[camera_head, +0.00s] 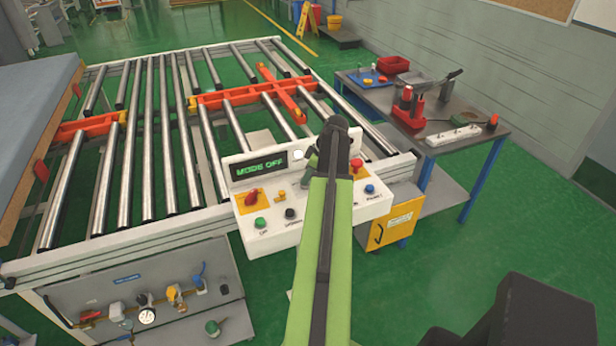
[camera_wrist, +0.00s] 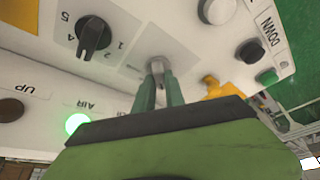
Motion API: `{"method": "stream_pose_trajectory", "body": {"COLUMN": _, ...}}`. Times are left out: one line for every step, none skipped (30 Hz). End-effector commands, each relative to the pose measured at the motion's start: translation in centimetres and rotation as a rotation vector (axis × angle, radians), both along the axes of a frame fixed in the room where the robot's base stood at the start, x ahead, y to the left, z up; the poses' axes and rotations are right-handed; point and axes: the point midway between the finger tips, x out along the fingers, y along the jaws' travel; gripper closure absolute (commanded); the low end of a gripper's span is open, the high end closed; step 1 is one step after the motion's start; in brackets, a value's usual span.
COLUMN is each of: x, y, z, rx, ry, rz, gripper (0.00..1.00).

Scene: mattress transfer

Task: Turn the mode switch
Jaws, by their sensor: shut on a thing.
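The white control panel (camera_head: 270,228) has a display (camera_head: 262,168) that reads "MODE OFF" in green. In the wrist view, my gripper (camera_wrist: 159,88) reaches up to the panel face with its two green fingers closed around a small grey switch (camera_wrist: 158,66), which I take for the mode switch. Its label cannot be read. A black rotary knob (camera_wrist: 93,37) with numbers around it sits to its left, apart from the fingers. In the head view, my green arm and dark wrist cover the switch and the fingertips.
A lit green button (camera_wrist: 77,124) marked AIR and a yellow knob (camera_wrist: 212,86) flank my fingers. A red knob (camera_head: 252,196) and several buttons are on the panel. The roller conveyor (camera_head: 158,150) lies behind, and a grey workbench (camera_head: 455,140) with tools stands at right.

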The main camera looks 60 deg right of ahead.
Motion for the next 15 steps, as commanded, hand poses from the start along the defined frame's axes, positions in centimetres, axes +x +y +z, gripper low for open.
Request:
{"method": "stream_pose_trajectory", "body": {"x": -0.04, "y": -0.23, "z": -0.02, "rx": -0.001, "ry": 0.0, "rz": -0.003, "gripper": 1.0}}
{"method": "stream_pose_trajectory", "body": {"x": -0.04, "y": -0.14, "z": -0.02, "rx": -0.002, "ry": 0.0, "rz": -0.003, "gripper": 1.0}}
{"method": "stream_pose_trajectory", "body": {"x": -0.03, "y": -0.09, "z": -0.01, "rx": -0.002, "ry": 0.0, "rz": -0.005, "gripper": 1.0}}
{"method": "stream_pose_trajectory", "body": {"x": -0.03, "y": -0.05, "z": -0.02, "rx": -0.003, "ry": 0.0, "rz": -0.009, "gripper": 1.0}}
{"method": "stream_pose_trajectory", "body": {"x": -0.03, "y": -0.02, "z": -0.02, "rx": -0.002, "ry": 0.0, "rz": -0.013, "gripper": 1.0}}
{"method": "stream_pose_trajectory", "body": {"x": -0.05, "y": 0.03, "z": -0.02, "rx": -0.003, "ry": 0.0, "rz": -0.02, "gripper": 1.0}}
{"method": "stream_pose_trajectory", "body": {"x": -0.05, "y": 0.06, "z": -0.02, "rx": -0.003, "ry": 0.0, "rz": -0.028, "gripper": 1.0}}
{"method": "stream_pose_trajectory", "body": {"x": -0.06, "y": 0.1, "z": -0.02, "rx": -0.002, "ry": 0.001, "rz": -0.037, "gripper": 1.0}}
{"method": "stream_pose_trajectory", "body": {"x": -0.07, "y": 0.14, "z": -0.02, "rx": -0.003, "ry": 0.0, "rz": -0.052, "gripper": 1.0}}
{"method": "stream_pose_trajectory", "body": {"x": -0.08, "y": 0.16, "z": -0.02, "rx": -0.003, "ry": 0.001, "rz": -0.065, "gripper": 1.0}}
{"method": "stream_pose_trajectory", "body": {"x": -0.08, "y": 0.18, "z": -0.02, "rx": -0.003, "ry": 0.0, "rz": -0.079, "gripper": 1.0}}
{"method": "stream_pose_trajectory", "body": {"x": -0.09, "y": 0.21, "z": -0.01, "rx": -0.003, "ry": 0.0, "rz": -0.103, "gripper": 1.0}}
{"method": "stream_pose_trajectory", "body": {"x": -0.11, "y": 0.25, "z": -0.03, "rx": -0.003, "ry": 0.0, "rz": -0.121, "gripper": 1.0}}
{"method": "stream_pose_trajectory", "body": {"x": -0.1, "y": 0.28, "z": -0.02, "rx": -0.002, "ry": 0.001, "rz": -0.142, "gripper": 1.0}}
{"method": "stream_pose_trajectory", "body": {"x": -0.1, "y": 0.31, "z": -0.02, "rx": -0.003, "ry": 0.001, "rz": -0.171, "gripper": 1.0}}
